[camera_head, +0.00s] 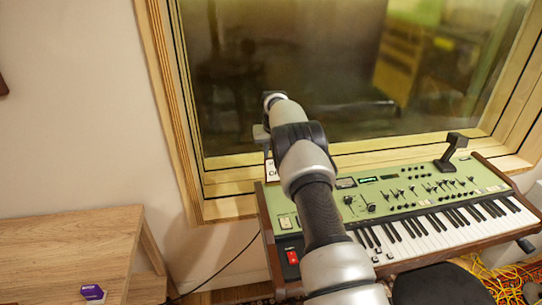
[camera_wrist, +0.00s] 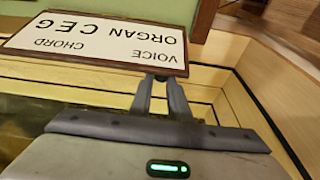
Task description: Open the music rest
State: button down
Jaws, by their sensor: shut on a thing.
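The music rest (camera_wrist: 105,40) is a white panel with a thin brown rim. It fills the upper left of the wrist view, with upside-down lettering such as "CHORD ORGAN" and "VOICE". My gripper (camera_wrist: 164,78) is shut on the panel's edge, and the fingertips meet at its rim. In the head view only a small pale corner of the music rest (camera_head: 271,172) shows at the back left of the green keyboard (camera_head: 330,205). My arm hides most of it there. The gripper in that view is largely hidden behind my wrist.
A wood-framed window (camera_head: 290,80) stands close behind the keyboard. A dark angled bracket (camera_head: 452,150) rises at the keyboard's back right. A wooden table (camera_head: 75,245) with a small purple box (camera_head: 92,292) is at left. Orange cables lie at lower right.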

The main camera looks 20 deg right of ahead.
jog(key=shift+w+f, duration=0.1)
jog(key=shift+f, duration=0.15)
jog(key=c, duration=2.4)
grip_release()
jog(key=shift+w+f, duration=0.15)
jog(key=shift+f, duration=0.05)
jog(key=shift+c, duration=0.2)
jog(key=o, duration=0.8)
jog(key=shift+r, duration=0.2)
jog(key=shift+r, duration=0.1)
jog(key=v, duration=1.7)
jog(key=shift+r+p, duration=0.1)
jog(key=shift+p, duration=0.25)
